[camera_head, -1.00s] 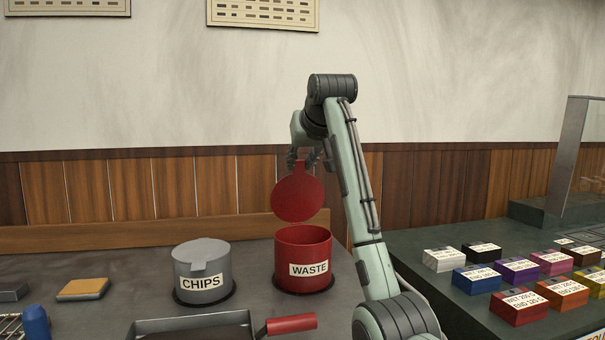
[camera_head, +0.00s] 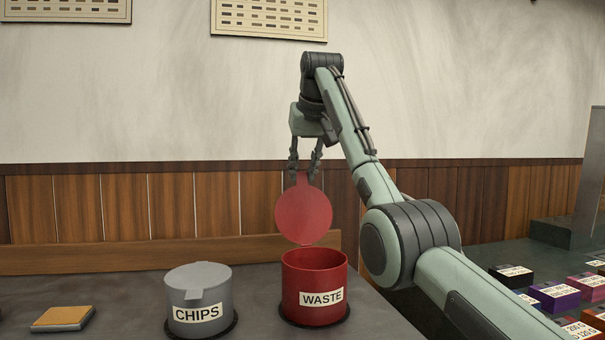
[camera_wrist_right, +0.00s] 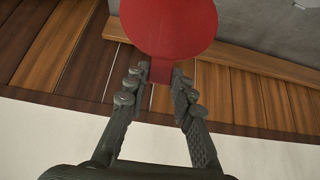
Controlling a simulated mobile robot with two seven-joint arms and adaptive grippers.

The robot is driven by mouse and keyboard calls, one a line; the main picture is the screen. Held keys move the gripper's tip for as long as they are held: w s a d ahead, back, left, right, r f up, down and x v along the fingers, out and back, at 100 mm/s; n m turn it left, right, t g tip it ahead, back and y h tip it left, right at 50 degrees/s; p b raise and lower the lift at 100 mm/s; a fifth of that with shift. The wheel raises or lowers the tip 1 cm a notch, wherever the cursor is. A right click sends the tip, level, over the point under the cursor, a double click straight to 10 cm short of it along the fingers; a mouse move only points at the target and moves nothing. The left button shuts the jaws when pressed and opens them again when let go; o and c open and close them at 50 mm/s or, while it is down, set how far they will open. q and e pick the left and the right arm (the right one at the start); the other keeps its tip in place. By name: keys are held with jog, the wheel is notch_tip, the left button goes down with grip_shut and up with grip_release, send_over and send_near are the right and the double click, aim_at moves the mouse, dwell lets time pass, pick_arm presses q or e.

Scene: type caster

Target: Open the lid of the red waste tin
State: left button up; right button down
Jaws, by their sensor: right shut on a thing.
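The red tin labelled WASTE (camera_head: 314,314) stands on the dark counter, and its mouth is uncovered. Its round red lid (camera_head: 304,216) hangs upright above the tin's rear rim, flat face toward me; I cannot tell whether it touches the rim. My right gripper (camera_head: 304,174) is above the lid, pointing down, shut on the tab at the lid's top edge. In the right wrist view the fingertips (camera_wrist_right: 161,78) hold the red tab between them, with the lid (camera_wrist_right: 170,25) beyond. My left gripper is not in view.
A grey tin labelled CHIPS (camera_head: 199,312), lid closed, stands just left of the waste tin. A yellowish block (camera_head: 63,318) lies further left. Several coloured labelled boxes (camera_head: 556,294) sit at right, beyond my right arm. A wood-panelled wall (camera_head: 120,210) is close behind.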

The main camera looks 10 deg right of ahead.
jog(key=shift+w+r, duration=0.1)
jog(key=shift+r, duration=0.25)
jog(key=c, duration=1.7)
grip_release()
jog(key=o, duration=0.4)
jog(key=shift+f, duration=0.15)
jog(key=v, duration=1.2)
jog(key=shift+f, duration=0.1)
